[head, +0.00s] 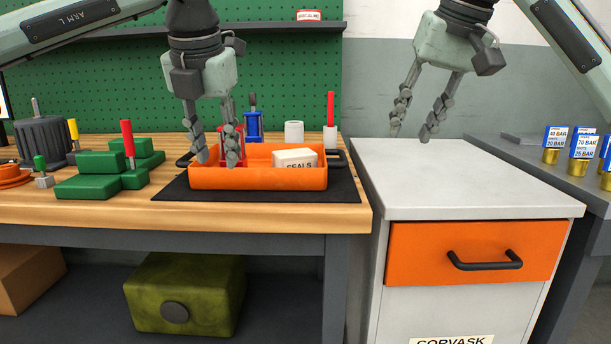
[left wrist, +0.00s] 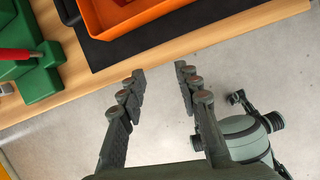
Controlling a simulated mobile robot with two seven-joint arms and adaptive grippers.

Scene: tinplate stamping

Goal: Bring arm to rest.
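My left gripper (head: 218,160) is open, its fingers apart with nothing between them. In the head view it hangs in front of the orange tray (head: 258,180) on the workbench. The left wrist view shows its empty fingers (left wrist: 158,78) over the bench's front edge and the floor, with a corner of the tray beyond. My right gripper (head: 416,132) is open and empty, above the white cabinet (head: 450,175). Its fingertips look clear of the cabinet top.
The tray, on a black mat (head: 345,190), holds a white seals box (head: 295,158) and a red item (head: 233,150). Green blocks (head: 100,175) with a red-handled tool stand left. Gauges with blue cards (head: 583,145) stand far right. The cabinet top is clear.

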